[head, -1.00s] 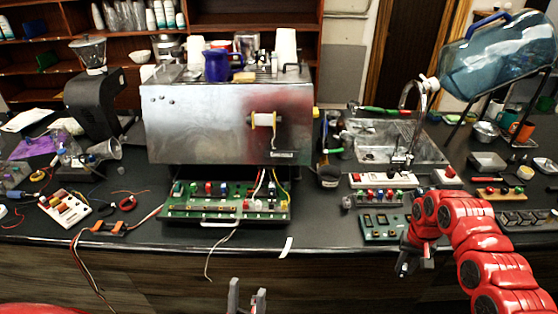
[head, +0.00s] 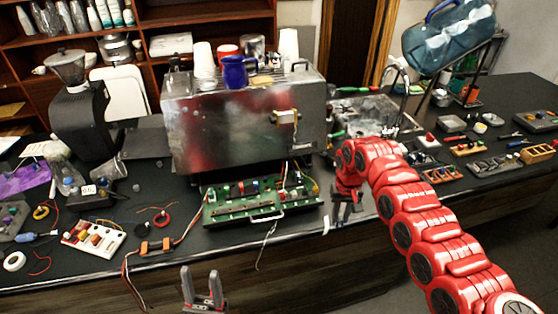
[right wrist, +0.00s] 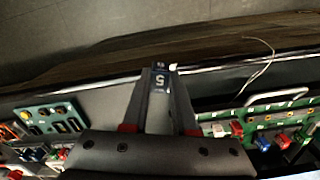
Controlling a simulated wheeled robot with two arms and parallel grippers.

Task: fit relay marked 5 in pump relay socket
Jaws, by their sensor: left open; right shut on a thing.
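In the right wrist view, my right gripper (right wrist: 160,76) is shut on a small dark block marked 5, the relay (right wrist: 158,88). In the head view my right gripper (head: 345,212) is just right of the brewer's pulled-out green board tray (head: 225,214), near the table's front edge; the relay cannot be made out there. The board with its row of coloured parts and a handle also shows at the right of the right wrist view (right wrist: 240,112), apart from the relay. I cannot tell which socket is the pump's. My left gripper (head: 203,288) is open and empty in front of the table.
The steel brewer (head: 225,135) stands behind the tray. A loose wire (head: 268,240) hangs over the front edge. A green board (right wrist: 45,118) lies left in the right wrist view. A white switch strip (head: 92,240) and an orange connector (head: 155,246) lie left of the tray.

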